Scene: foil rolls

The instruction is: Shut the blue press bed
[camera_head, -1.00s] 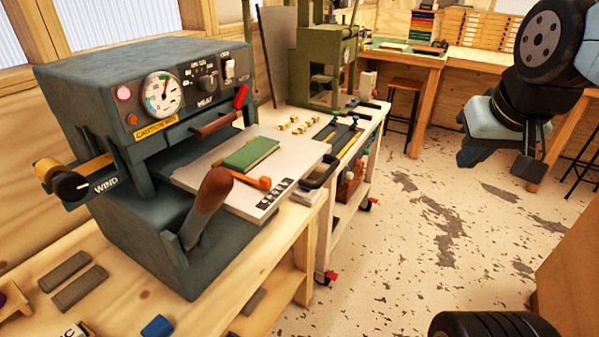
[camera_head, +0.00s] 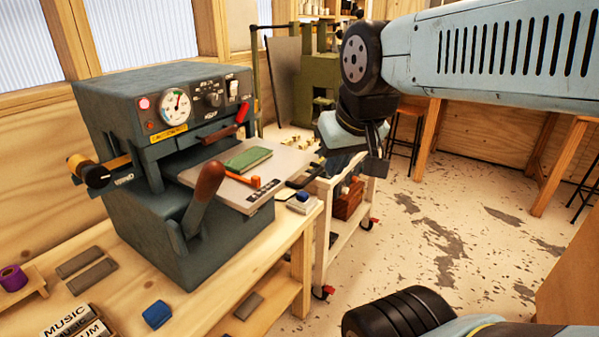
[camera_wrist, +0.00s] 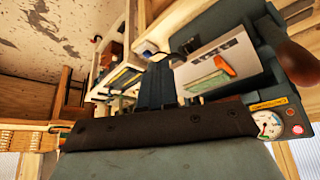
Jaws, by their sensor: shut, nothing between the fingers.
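The blue-grey press (camera_head: 150,230) stands on the wooden bench at the left. Its pale flat bed (camera_head: 295,162) sticks out toward the right, with a dark handle (camera_head: 305,176) at its outer edge. A green book (camera_head: 248,158) and an orange piece (camera_head: 240,179) lie on the bed. The bed also shows in the wrist view (camera_wrist: 232,50), right of my fingers. My gripper (camera_head: 350,166) is shut and empty, with its fingers together in the wrist view (camera_wrist: 156,88). It is beyond the bed's outer end in the head view and appears apart from the handle.
A brown-knobbed lever (camera_head: 206,185) rises in front of the bed. A white cart (camera_head: 335,225) stands right of the bench, and a green machine (camera_head: 318,75) is behind it. Blocks and a blue piece (camera_head: 157,314) lie on the bench. Open floor (camera_head: 450,250) is at right.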

